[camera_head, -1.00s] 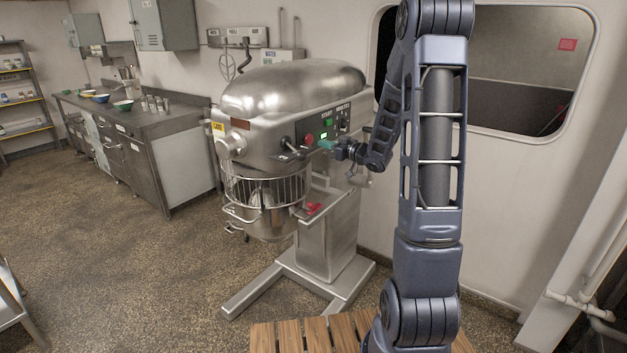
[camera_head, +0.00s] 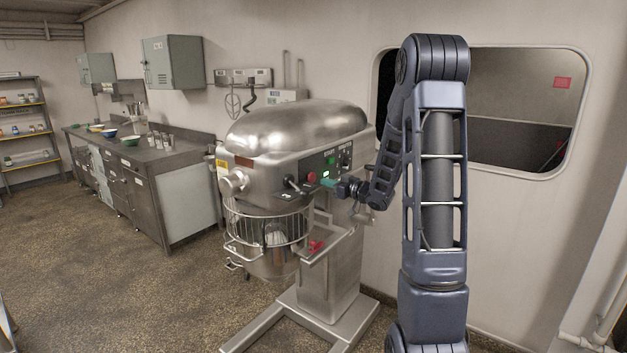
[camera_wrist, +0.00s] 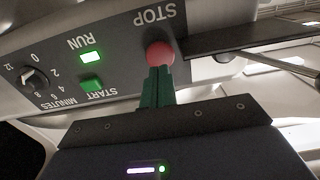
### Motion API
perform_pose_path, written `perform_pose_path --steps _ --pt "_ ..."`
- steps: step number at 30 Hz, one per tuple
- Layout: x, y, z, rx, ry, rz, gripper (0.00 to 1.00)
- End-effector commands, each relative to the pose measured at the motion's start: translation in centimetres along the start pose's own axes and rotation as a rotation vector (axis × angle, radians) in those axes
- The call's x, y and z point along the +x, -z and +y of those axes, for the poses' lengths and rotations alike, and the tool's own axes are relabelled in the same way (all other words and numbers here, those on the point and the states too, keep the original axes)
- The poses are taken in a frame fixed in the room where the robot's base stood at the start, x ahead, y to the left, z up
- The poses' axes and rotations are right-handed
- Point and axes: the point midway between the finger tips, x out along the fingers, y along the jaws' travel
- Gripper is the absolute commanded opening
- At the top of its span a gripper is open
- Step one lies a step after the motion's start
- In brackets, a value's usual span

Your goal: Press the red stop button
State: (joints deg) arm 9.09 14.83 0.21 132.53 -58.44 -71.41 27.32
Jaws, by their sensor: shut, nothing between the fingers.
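The red stop button (camera_head: 312,177) is a round knob on the dark control panel of the big steel mixer (camera_head: 293,130). In the wrist view the stop button (camera_wrist: 160,53) stands beside the upside-down word STOP. My gripper (camera_head: 325,182) is shut and empty, its green fingertips close in front of the panel. In the wrist view the fingertips (camera_wrist: 158,69) overlap the button's lower edge. I cannot tell whether they touch it or how far the button is pushed in. The green RUN light (camera_wrist: 91,56) is lit.
The green START button (camera_wrist: 91,84) and a minutes dial (camera_wrist: 34,78) share the panel. A black bar (camera_wrist: 245,38) passes close beside the stop button. The mixer's wire bowl guard (camera_head: 265,224) is below. A steel counter (camera_head: 165,157) stands at the left, with open floor before it.

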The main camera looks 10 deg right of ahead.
Motion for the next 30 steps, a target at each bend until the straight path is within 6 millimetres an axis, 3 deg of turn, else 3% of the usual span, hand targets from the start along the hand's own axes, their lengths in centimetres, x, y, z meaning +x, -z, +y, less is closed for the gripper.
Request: perform_pose_path --steps 30 --pt "3.3 0.0 0.0 -0.001 0.001 0.0 0.0"
